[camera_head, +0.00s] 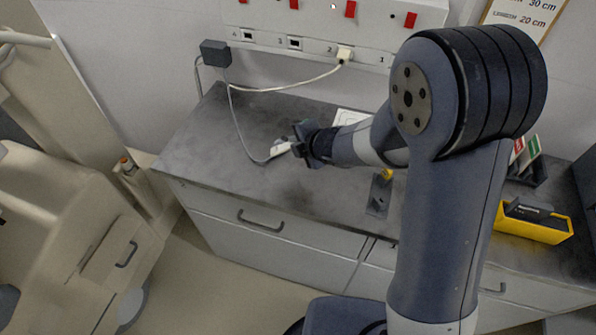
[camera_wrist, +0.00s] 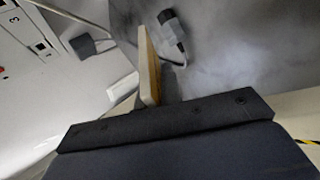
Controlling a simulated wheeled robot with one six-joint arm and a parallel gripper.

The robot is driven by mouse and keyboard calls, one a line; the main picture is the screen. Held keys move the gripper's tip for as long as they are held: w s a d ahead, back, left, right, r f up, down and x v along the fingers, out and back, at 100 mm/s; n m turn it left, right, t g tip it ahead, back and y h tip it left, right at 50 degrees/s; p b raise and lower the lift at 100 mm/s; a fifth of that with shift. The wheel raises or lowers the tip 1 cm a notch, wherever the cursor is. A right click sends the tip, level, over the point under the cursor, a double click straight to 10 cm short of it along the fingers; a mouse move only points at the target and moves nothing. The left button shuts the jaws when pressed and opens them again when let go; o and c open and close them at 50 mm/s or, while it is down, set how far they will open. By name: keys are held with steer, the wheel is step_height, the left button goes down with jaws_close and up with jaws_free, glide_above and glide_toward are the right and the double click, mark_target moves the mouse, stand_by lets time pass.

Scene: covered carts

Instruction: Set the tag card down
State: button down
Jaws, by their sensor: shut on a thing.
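My gripper (camera_head: 301,143) is low over the left part of the grey counter (camera_head: 232,128), pointing left. In the wrist view, a thin pale tan slab, apparently the tag card (camera_wrist: 149,66), stands out from my gripper and shows nearly edge-on. My gripper is shut on it. A small pale piece (camera_head: 280,149) shows at the gripper's tip in the head view; I cannot tell whether it is the card or a cable end. The card's face and writing are hidden, and I cannot tell whether it touches the counter.
A dark plate (camera_head: 379,195) and a yellow box (camera_head: 533,221) are to the right. The counter's front left is clear.

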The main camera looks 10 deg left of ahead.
steer(key=shift+f+b, duration=4.65)
steer(key=shift+f, duration=0.3)
steer(key=c, duration=1.8)
jaws_free()
steer(key=shift+o, duration=0.2)
steer(key=shift+s+r, duration=0.1)
steer(key=p+v, duration=0.3)
steer(key=v, duration=0.3)
steer(key=shift+s+d+r, duration=0.15)
steer(key=shift+d+r, duration=0.05)
steer(key=shift+r, duration=0.15)
steer(key=shift+s+d+r, duration=0.25)
steer(key=shift+s+d, duration=0.1)
steer(key=shift+p, duration=0.3)
